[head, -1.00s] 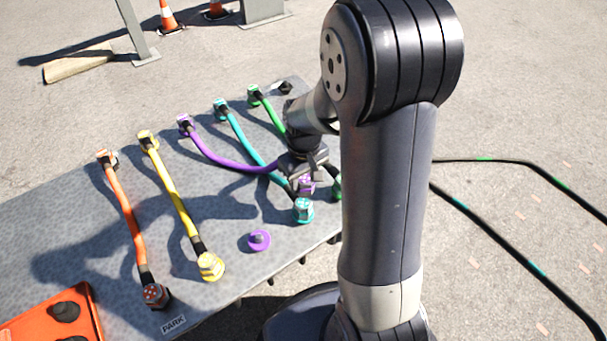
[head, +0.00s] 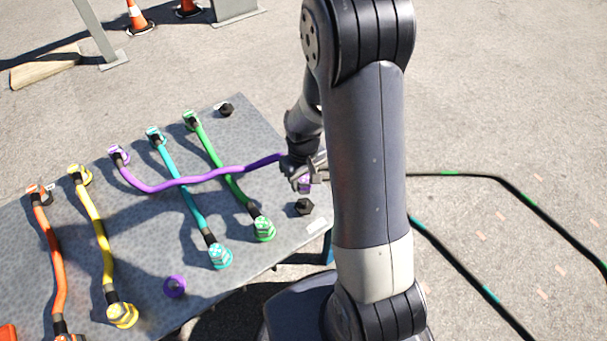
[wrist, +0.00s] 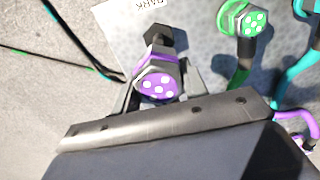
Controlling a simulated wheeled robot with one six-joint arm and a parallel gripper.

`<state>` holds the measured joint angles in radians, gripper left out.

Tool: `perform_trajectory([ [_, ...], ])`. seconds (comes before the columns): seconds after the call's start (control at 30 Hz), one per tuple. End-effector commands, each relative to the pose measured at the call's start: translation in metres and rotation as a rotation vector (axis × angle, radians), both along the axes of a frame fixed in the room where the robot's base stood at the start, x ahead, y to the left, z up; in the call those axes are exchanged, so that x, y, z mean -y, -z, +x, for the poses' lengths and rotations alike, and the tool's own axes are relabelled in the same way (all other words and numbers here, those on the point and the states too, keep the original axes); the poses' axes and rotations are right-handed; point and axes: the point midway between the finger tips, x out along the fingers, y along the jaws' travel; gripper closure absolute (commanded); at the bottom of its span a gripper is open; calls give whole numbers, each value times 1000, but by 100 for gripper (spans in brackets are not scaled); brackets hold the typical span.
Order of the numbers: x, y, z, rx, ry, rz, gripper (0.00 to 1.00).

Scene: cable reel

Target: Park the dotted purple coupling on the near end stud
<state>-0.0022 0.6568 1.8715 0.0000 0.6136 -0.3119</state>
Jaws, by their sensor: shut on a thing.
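My gripper (head: 303,170) is shut on the dotted purple coupling (head: 305,185), above the right end of the table. In the wrist view the coupling (wrist: 158,84) sits between the fingers, its white-dotted purple face toward the camera. The near end stud (head: 305,207), a dark hexagonal post, stands just in front of the coupling in the head view. In the wrist view the stud (wrist: 158,38) shows beyond the coupling, near the PARK label (wrist: 150,3). The coupling appears apart from the stud. The purple cable (head: 200,180) runs from the gripper across the teal and green cables.
The green coupling (head: 264,229) and teal coupling (head: 220,256) lie left of the stud on the grey table (head: 150,240). An empty purple mount (head: 175,286) is near the front edge. Another dark stud (head: 226,109) stands at the far end. Yellow and orange cables lie left.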

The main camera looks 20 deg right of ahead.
Motion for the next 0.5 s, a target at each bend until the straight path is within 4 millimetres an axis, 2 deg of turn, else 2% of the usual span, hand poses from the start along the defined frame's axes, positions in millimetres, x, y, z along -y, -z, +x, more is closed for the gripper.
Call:
perform_trajectory([
  [0.27,0,15,0,0,0,0,86],
  [0.5,0,41,0,1,0,0,86],
])
